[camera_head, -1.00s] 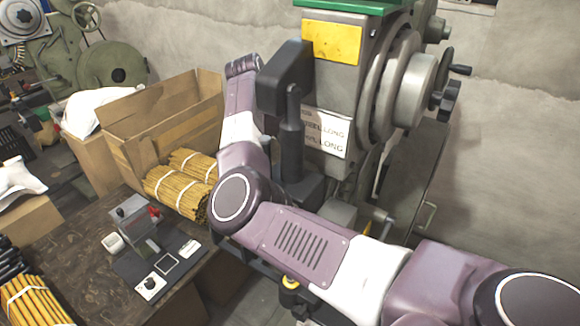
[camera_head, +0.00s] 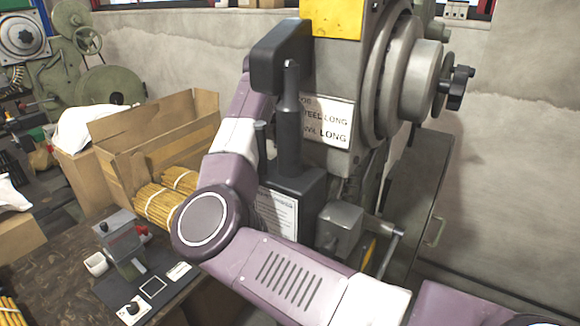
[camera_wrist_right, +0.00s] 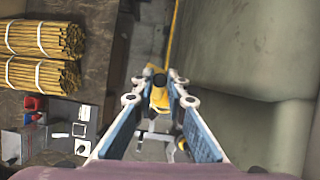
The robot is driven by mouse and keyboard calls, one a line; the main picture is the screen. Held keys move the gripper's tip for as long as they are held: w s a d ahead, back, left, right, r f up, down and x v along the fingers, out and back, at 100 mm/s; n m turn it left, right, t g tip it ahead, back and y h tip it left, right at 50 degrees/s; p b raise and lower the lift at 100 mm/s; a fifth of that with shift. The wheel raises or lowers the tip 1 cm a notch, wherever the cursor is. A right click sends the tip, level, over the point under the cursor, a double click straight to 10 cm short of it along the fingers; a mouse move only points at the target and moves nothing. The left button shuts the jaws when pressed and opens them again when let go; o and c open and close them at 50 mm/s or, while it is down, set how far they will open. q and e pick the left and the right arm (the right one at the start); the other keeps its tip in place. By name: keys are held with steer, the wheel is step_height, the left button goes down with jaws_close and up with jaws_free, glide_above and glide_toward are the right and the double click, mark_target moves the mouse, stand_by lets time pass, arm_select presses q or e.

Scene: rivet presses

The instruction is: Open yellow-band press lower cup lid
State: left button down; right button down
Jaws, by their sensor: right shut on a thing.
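The press (camera_head: 385,60) has a yellow band (camera_head: 331,17) on its upper body and a black head with a vertical rod (camera_head: 288,120) in front. My right arm crosses in front of its lower part, and its hand is hidden behind the black head in the head view. In the right wrist view my right gripper (camera_wrist_right: 160,88) has its blue-sided fingers closed together around a small dark round-ended piece (camera_wrist_right: 160,79), with a yellow part (camera_wrist_right: 158,97) between the fingers. I cannot tell whether this is the lower cup lid. My left gripper is not in view.
A dark table (camera_head: 58,268) at the left holds bundled yellow sticks (camera_head: 155,202), an open cardboard box (camera_head: 150,140) and a small device on a dark mat (camera_head: 105,287). A grey panel with a handle (camera_head: 433,232) stands right of the press.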

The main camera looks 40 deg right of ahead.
steer(key=shift+w+n+b, duration=0.1)
steer(key=shift+n+b, duration=0.2)
steer(key=shift+n, duration=0.2)
steer(key=c, duration=1.9)
jaws_free()
steer(key=shift+c, duration=0.2)
steer(key=v, duration=1.2)
steer(key=shift+d, duration=0.2)
